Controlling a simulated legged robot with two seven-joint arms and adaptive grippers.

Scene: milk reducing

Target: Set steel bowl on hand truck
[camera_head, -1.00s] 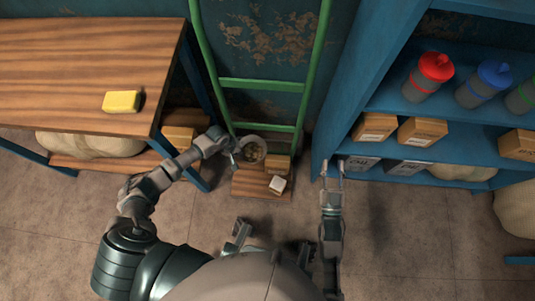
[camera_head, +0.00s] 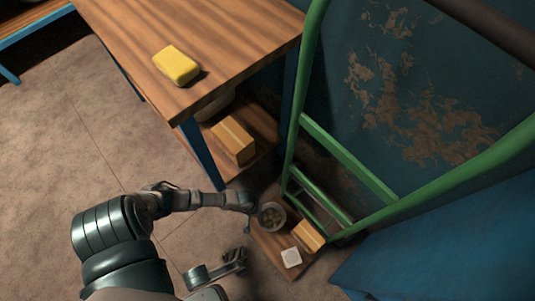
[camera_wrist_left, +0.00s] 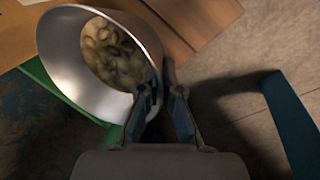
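The steel bowl (camera_head: 271,215), with pale greenish-brown contents, is over the wooden base of the green hand truck (camera_head: 262,240). From this angle I cannot tell whether it rests on the base or hangs slightly above. My left gripper (camera_head: 248,206) is at the bowl's left rim. In the left wrist view, the shiny bowl (camera_wrist_left: 62,48) appears tilted, and my left gripper (camera_wrist_left: 160,82) has its narrow-gapped fingers on either side of the rim, which looks pinched between them.
A tan box (camera_head: 308,236) and a small white item (camera_head: 291,257) share the hand truck base. A wooden table (camera_head: 225,45) holds a yellow block (camera_head: 176,65), with another box (camera_head: 233,140) on its lower shelf. Blue furniture (camera_head: 430,255) bounds the right.

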